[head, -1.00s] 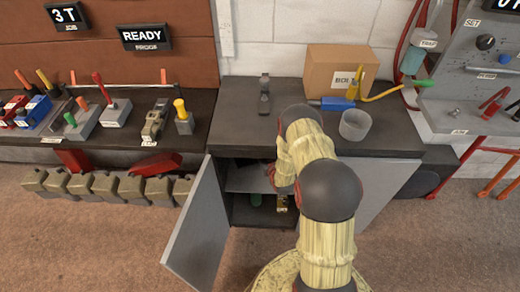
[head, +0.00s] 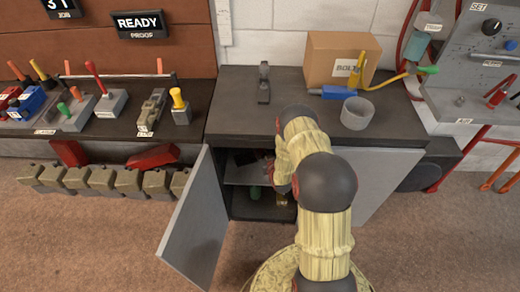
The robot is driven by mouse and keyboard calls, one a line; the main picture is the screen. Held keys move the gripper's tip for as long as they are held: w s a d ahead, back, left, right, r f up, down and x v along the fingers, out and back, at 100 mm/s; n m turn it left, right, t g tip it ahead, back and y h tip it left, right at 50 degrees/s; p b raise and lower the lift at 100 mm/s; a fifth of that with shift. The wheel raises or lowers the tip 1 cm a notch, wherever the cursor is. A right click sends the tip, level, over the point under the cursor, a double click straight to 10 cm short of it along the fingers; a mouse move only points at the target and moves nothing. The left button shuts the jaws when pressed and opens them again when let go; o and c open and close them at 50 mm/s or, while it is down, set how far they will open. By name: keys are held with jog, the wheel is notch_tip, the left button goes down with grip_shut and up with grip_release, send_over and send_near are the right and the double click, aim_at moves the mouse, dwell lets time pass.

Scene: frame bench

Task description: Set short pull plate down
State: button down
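My arm reaches over the front of the grey cabinet and bends down into its open left bay. My gripper (head: 268,163) is almost wholly hidden by my own arm; only a small dark and reddish part shows near the inner shelf (head: 238,174). Its fingers cannot be made out. I cannot pick out the short pull plate in this view. A small brassy item (head: 281,200) shows partly below my wrist, low in the bay; I cannot tell what it is.
The cabinet door (head: 196,222) hangs open at the left of the bay. The dark countertop (head: 225,115) above holds a cardboard box (head: 326,58), a grey cup (head: 357,113), a blue tool (head: 335,92) and a dark upright item (head: 264,85). Its left part is clear.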

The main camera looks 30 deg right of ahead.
jog(key=shift+w+f, duration=0.1)
jog(key=shift+f, duration=0.35)
dwell(0.5)
jog(key=shift+s+a+f, duration=0.15)
jog(key=shift+s+f, duration=0.2)
jog(key=shift+f, duration=0.3)
jog(key=c, duration=1.5)
grip_release()
jog(key=shift+s+f, duration=0.1)
jog(key=shift+s+a+f, duration=0.1)
jog(key=shift+f, duration=0.05)
jog(key=shift+s, duration=0.35)
jog(key=v, duration=0.3)
jog(key=r+v, duration=0.1)
jog(key=v, duration=0.3)
jog(key=r+v, duration=0.1)
jog(key=v, duration=0.2)
jog(key=shift+s+r, duration=0.1)
